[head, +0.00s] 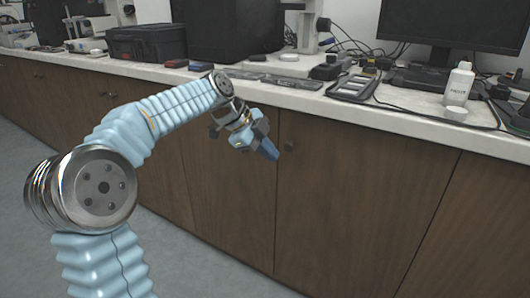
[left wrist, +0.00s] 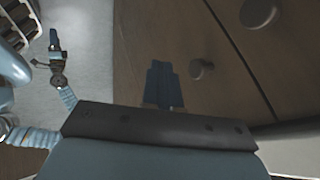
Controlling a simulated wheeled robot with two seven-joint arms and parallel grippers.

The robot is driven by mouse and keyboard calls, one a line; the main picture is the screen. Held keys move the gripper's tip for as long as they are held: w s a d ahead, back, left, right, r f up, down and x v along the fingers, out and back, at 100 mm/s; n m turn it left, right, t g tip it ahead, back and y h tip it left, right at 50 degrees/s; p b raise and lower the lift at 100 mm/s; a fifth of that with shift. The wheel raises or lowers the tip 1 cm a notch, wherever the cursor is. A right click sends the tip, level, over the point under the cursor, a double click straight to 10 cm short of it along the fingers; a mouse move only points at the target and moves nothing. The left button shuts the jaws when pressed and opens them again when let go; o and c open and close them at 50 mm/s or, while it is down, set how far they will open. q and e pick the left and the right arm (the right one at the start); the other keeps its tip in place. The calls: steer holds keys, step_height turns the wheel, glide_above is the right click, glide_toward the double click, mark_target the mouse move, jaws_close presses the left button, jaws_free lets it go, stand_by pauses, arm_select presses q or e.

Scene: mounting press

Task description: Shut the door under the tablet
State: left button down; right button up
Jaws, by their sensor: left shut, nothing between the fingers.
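A grey flat device that looks like the tablet (head: 353,87) lies on the counter. Below it is a brown wooden door (head: 365,190) with a round dark knob (head: 290,146) near its left edge. The door looks about flush with its neighbours; I cannot tell whether a small gap stands open. My left gripper (head: 270,150) is shut and empty, just left of that knob and in front of the door seam. In the left wrist view its blue fingers (left wrist: 163,85) point at the wood, near two knobs. My right gripper (left wrist: 54,58) shows small there; its jaws are unclear.
The pale countertop (head: 420,125) overhangs the cabinets and holds a monitor (head: 455,25), a white bottle (head: 459,84), cables and black cases. Another brown door (head: 230,200) is on the left. The grey floor (head: 190,265) before the cabinets is clear.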

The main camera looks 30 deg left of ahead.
arm_select(q)
steer(key=p+v, duration=0.1)
steer(key=v, duration=0.8)
steer(key=w+d+f+n+g+p, duration=0.1)
steer(key=w+d+f+n, duration=0.15)
steer(key=f, duration=0.75)
steer(key=w+d+f+n+g+p, duration=0.1)
steer(key=d+f+n, duration=0.3)
steer(key=f, duration=0.7)
steer(key=w+d+f+n+p, duration=0.1)
steer(key=w+d+f+n, duration=0.2)
steer(key=f, duration=0.7)
steer(key=s+d+f+n+g+y+p, duration=0.1)
steer(key=s+d+f+n, duration=0.1)
steer(key=s+d+f, duration=0.3)
steer(key=s+d+f+n+g, duration=0.1)
steer(key=s+d+f+n, duration=0.15)
steer(key=f, duration=0.45)
steer(key=s+d+f+n, duration=0.2)
steer(key=s+d+f, duration=0.1)
steer(key=s, duration=0.5)
steer(key=s+d+f+n+p, duration=0.1)
steer(key=s+d+f+n, duration=0.2)
steer(key=s, duration=0.6)
steer(key=shift+d+f+g, duration=0.3)
steer(key=shift+d+f, duration=0.1)
steer(key=shift+f, duration=0.5)
steer(key=shift+s, duration=0.15)
